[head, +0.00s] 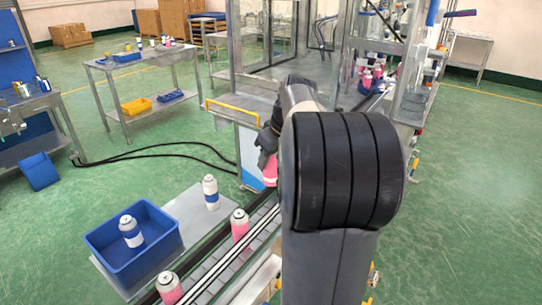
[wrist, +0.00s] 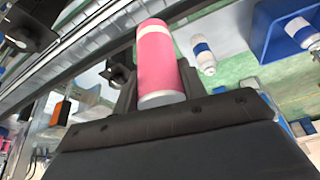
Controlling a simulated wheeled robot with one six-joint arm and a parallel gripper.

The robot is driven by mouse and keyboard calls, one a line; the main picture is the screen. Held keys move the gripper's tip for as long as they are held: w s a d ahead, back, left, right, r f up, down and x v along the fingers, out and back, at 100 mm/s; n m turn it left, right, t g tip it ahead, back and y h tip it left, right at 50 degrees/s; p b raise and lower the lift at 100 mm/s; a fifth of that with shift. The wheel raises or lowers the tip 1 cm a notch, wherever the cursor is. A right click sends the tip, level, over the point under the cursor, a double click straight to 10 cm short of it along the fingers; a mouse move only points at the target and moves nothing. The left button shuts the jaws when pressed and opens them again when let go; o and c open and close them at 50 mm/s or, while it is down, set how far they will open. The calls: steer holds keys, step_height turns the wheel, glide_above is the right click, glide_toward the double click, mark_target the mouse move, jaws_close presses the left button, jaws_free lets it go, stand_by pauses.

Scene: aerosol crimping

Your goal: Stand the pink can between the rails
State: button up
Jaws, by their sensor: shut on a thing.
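The pink can (wrist: 156,58) with white ends is held between the fingers of my gripper (wrist: 158,84). In the head view, part of the same pink can (head: 270,172) shows below my dark gripper (head: 268,150), at the far part of the conveyor. My arm hides the rest. The rails (head: 257,233) run along the conveyor from lower left towards my arm; a rail also shows in the wrist view (wrist: 80,60). I cannot tell whether the can's base touches the conveyor.
Two more pink cans, one (head: 240,226) and a nearer one (head: 170,289), stand on the conveyor. A blue-and-white can (head: 211,193) stands on a grey surface left of it. A blue bin (head: 104,262) holds another can (head: 131,232).

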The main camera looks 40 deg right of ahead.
step_height(320, 180, down, 10)
steer(key=b, duration=0.7)
steer(key=shift+f+b, duration=0.2)
steer(key=shift+b, duration=0.1)
stand_by(0.9)
steer(key=o, duration=1.1)
steer(key=shift+c, duration=0.2)
steer(key=shift+r, duration=0.15)
steer(key=v, duration=1)
steer(key=shift+s+r, duration=0.2)
steer(key=shift+s, duration=0.05)
